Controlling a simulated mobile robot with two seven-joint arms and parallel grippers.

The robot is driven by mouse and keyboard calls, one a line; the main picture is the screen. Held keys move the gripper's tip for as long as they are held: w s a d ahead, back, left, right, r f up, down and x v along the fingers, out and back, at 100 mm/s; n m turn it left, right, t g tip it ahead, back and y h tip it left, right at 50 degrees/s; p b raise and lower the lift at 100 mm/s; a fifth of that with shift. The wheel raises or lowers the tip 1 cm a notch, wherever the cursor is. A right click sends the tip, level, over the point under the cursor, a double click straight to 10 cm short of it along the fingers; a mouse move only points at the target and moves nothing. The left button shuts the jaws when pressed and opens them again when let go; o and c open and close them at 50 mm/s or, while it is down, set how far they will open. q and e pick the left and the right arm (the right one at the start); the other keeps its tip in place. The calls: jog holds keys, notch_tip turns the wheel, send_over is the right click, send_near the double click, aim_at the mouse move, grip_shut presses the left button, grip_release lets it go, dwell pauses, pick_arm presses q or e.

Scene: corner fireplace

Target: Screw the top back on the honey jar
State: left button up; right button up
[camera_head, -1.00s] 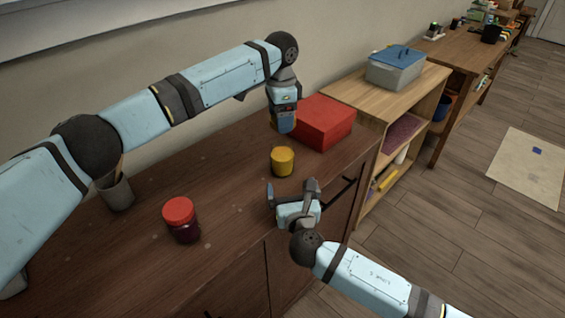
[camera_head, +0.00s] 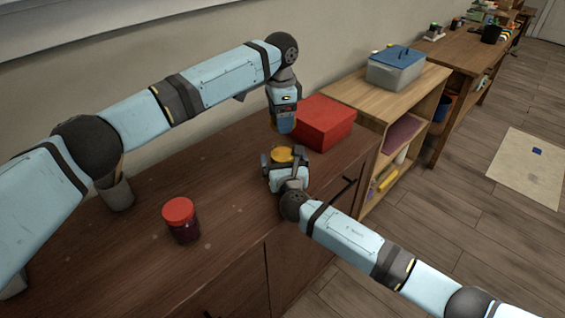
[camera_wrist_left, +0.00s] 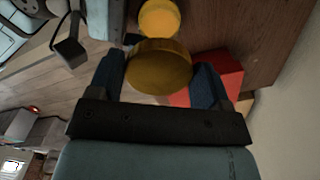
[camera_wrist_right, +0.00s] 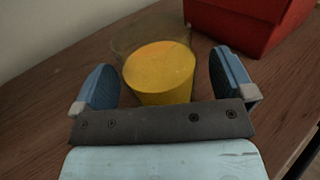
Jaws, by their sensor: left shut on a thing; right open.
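The honey jar (camera_head: 282,154) is a yellow, open-topped glass standing upright on the brown cabinet top. In the right wrist view the jar (camera_wrist_right: 162,75) shows clear glass walls above the honey. My right gripper (camera_head: 283,162) is open, low, with its fingers on either side of the jar and gaps beside it. My left gripper (camera_head: 283,128) points down above the jar. In the left wrist view it is shut on the round, dark golden lid (camera_wrist_left: 158,66), with the jar (camera_wrist_left: 160,18) beyond it and apart. The lid is hidden in the head view.
A red box (camera_head: 324,122) stands close behind and right of the jar. A red-lidded dark jar (camera_head: 182,220) stands at the front left. A grey cup (camera_head: 118,195) is partly behind my left arm. Cabinet top between these is mostly clear.

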jog(key=shift+c, duration=0.5)
jog(key=c, duration=1.2)
pick_arm(q)
send_over(281, 151)
jog(key=shift+w+a+f, duration=0.1)
jog(key=shift+w+f, duration=0.05)
jog(key=shift+f, duration=2.3)
jog(key=shift+f, duration=0.1)
jog(key=shift+f, duration=0.8)
jog(key=shift+f, duration=0.55)
